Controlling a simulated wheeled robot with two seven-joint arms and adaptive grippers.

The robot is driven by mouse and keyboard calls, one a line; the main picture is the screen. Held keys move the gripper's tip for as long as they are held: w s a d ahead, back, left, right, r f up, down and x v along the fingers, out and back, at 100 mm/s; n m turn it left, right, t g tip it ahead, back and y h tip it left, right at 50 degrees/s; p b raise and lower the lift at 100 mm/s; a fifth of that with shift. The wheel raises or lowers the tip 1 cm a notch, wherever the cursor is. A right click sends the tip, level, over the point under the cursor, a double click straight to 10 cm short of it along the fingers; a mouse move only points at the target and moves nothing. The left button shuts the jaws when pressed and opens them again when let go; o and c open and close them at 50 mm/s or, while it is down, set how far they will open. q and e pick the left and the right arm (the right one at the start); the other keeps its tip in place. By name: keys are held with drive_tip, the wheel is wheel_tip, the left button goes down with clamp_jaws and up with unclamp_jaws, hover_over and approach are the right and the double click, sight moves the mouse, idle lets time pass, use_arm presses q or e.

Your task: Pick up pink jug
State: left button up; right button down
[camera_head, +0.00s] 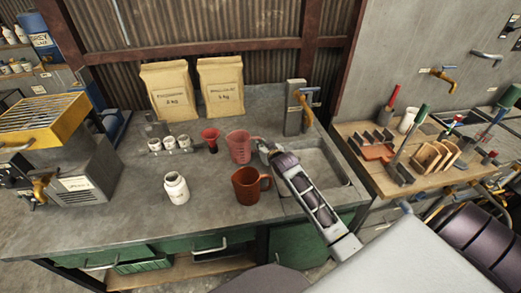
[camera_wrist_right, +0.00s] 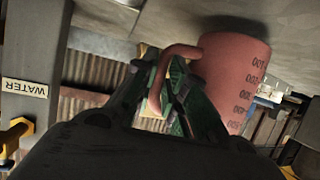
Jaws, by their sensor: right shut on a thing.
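The pink jug (camera_head: 239,146) stands upright on the grey counter, left of the sink, with its handle towards my right gripper (camera_head: 262,144). In the right wrist view the pink jug (camera_wrist_right: 236,75) shows dark measuring marks on its side. There my right gripper (camera_wrist_right: 172,95) is shut on the jug's handle, with its green-lined fingers on either side of it. I cannot tell whether the jug's base still touches the counter. My left gripper is not in view.
A brown-red jug (camera_head: 248,186) stands close in front. A red funnel (camera_head: 210,137) and small white jars (camera_head: 170,144) are to the left, and a white bottle (camera_head: 176,188) is front left. The sink (camera_head: 325,165) and tap (camera_head: 300,105) are to the right. Two paper bags (camera_head: 168,88) stand behind.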

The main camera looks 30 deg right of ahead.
wheel_tip(320, 180, up, 8)
drive_tip(key=shift+r, duration=0.25)
idle(0.5)
